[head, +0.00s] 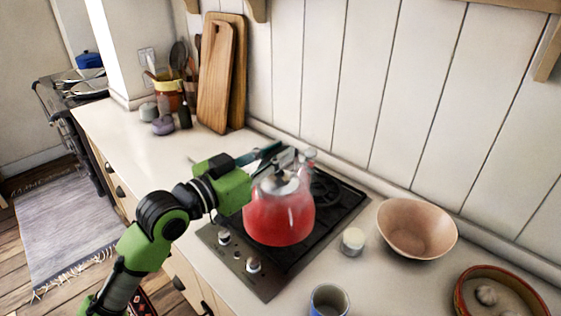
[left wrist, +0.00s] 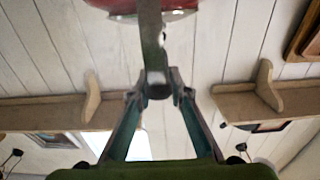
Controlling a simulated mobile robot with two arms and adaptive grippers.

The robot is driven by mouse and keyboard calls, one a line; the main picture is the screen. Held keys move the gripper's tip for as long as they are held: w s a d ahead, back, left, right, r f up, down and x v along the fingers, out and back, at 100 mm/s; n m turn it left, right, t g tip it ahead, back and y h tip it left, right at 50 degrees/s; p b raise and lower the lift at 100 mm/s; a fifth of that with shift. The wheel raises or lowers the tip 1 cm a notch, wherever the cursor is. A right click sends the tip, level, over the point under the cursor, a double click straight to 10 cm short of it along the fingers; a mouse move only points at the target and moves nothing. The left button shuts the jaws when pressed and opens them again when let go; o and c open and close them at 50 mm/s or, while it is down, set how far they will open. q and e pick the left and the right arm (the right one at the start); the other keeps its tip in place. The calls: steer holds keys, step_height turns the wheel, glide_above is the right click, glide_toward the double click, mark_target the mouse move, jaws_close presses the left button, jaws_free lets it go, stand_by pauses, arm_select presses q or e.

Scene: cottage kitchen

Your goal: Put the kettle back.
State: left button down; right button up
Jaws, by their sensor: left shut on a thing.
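The red kettle (head: 279,218) is upright over the black hob (head: 325,215). I cannot tell whether its base touches the hob or hangs just above it. My left gripper (head: 284,158) comes in from the left at the height of the kettle's top and is shut on its handle. In the left wrist view, the fingers (left wrist: 158,92) close on the handle (left wrist: 152,40), and a strip of the red kettle body (left wrist: 118,5) shows at the top edge. My right gripper is out of view.
A small white jar (head: 352,241), a pinkish bowl (head: 416,229), a mug (head: 328,300) and a brown dish (head: 500,291) stand right of the hob. Cutting boards (head: 216,75) lean on the wall behind. The counter (head: 120,125) left of the hob is mostly clear.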

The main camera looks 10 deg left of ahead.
arm_select(q)
steer(key=w, duration=0.1)
steer(key=w+a+f, duration=0.1)
steer(key=w, duration=0.2)
steer(key=shift+w+a+f+p, duration=0.2)
steer(key=shift+a+f+p, duration=0.1)
steer(key=shift+p, duration=0.1)
steer(key=w+f, duration=0.1)
steer(key=f, duration=0.1)
steer(key=w+a+f, duration=0.1)
steer(key=w+f, duration=0.1)
steer(key=shift+w+f, duration=0.15)
steer(key=f, duration=0.2)
steer(key=w+f, duration=0.1)
steer(key=f, duration=0.1)
steer(key=shift+a+f, duration=0.1)
steer(key=shift+a, duration=0.15)
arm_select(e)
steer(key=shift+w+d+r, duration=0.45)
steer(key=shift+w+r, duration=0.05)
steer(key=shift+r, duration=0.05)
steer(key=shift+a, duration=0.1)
